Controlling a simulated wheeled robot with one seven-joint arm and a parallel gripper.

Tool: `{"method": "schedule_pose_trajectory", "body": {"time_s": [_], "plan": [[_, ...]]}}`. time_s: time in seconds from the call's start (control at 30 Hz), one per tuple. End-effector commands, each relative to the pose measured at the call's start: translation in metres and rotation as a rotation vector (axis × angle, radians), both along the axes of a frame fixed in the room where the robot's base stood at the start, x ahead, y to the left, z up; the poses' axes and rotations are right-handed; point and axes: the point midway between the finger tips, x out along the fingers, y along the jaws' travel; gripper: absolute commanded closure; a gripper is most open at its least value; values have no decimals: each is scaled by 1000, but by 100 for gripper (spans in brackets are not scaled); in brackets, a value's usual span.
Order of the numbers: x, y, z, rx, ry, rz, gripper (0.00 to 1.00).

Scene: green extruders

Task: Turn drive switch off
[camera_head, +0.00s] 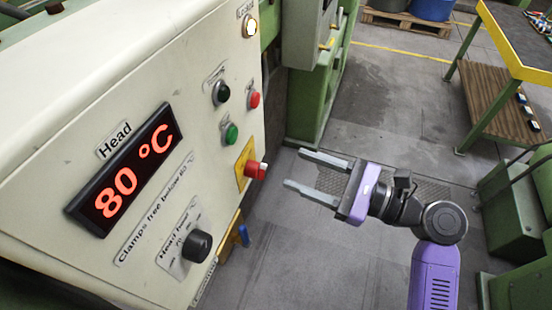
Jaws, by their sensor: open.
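The cream control panel (150,70) fills the left side of the head view. No label reading "drive" is legible, so I cannot tell which control is the drive switch. A dark round control (221,92) sits under a small unreadable label. A red button (254,99) and a green button (230,134) are near it. A red knob (255,170) stands out from a yellow plate. A black knob (197,246) sits on the head heat scale. My gripper (296,169) is open and empty, its fingers pointing left toward the red knob, apart from the panel.
The head display (125,172) reads 80 °C in red. A lamp (249,26) glows at the panel's top. A green table (505,75) with a yellow top edge stands at right. Bare grey floor lies between.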

Motion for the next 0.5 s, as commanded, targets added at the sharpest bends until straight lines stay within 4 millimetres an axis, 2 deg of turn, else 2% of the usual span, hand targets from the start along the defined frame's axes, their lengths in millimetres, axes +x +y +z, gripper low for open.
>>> {"method": "schedule_pose_trajectory", "body": {"time_s": [0.1,0.17,0.33,0.5], "plan": [[-22,10,-1,68,140,97,48],[-26,11,-2,79,185,113,48],[-24,19,-3,91,223,119,48],[-16,42,-2,90,223,119,48]]}}
